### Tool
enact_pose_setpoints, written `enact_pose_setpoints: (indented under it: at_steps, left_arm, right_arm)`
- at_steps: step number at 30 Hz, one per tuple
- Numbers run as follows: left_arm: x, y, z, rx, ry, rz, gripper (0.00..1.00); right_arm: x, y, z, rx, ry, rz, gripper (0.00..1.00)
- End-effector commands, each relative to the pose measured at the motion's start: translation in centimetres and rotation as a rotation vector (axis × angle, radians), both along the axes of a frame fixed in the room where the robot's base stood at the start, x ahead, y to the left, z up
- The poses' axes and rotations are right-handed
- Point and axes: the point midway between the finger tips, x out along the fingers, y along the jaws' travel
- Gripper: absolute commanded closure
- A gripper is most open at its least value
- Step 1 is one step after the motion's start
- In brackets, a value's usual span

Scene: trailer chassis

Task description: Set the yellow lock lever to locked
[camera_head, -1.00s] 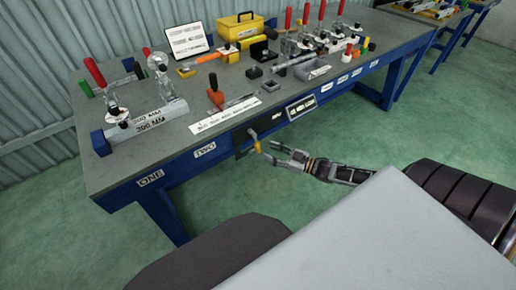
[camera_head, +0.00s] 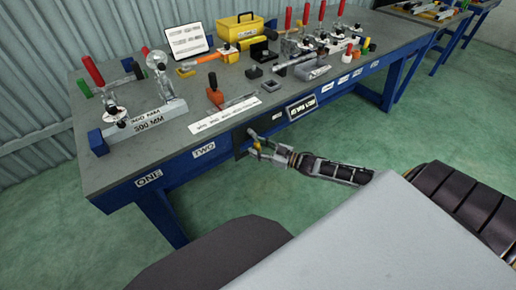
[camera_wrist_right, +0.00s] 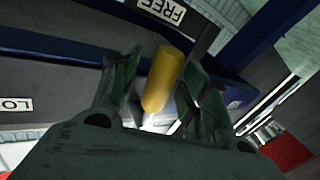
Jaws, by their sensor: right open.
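The yellow lock lever (camera_head: 257,146) hangs from a grey pivot on a dark plate on the bench's front side. In the right wrist view the yellow lever (camera_wrist_right: 162,78) stands between the two fingers of my right gripper (camera_wrist_right: 155,85). The fingers are apart, one on each side of it; whether either touches it I cannot tell. In the head view my right gripper (camera_head: 264,152) is at the lever, and its fingers partly hide it. A label reading FREE (camera_wrist_right: 161,11) and a partly cut label starting LO (camera_wrist_right: 15,104) show near the lever. My left gripper is not in view.
The blue-edged workbench (camera_head: 110,182) carries toggle clamps with red handles, a yellow toolbox (camera_head: 238,27) and several small blocks. Blue bench legs stand below. The green floor in front of the bench is clear around my right arm.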

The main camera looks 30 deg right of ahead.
Motion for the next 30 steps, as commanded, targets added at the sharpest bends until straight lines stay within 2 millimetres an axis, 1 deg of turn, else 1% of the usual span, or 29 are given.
enact_pose_setpoints:
  at_steps: [10,18,21,30]
  left_arm:
    - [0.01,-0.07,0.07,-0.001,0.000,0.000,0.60]
    - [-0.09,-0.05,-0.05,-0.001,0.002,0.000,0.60]
    - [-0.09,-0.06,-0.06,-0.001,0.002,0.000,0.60]
    - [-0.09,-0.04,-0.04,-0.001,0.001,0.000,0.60]
  right_arm:
    - [0.11,0.05,0.00,-0.001,0.001,0.000,0.55]
    - [0.09,0.06,-0.01,-0.001,0.001,0.000,0.90]
    - [0.09,0.05,-0.01,-0.001,0.001,0.000,1.00]
    - [0.08,0.05,-0.01,-0.001,0.000,0.001,1.00]
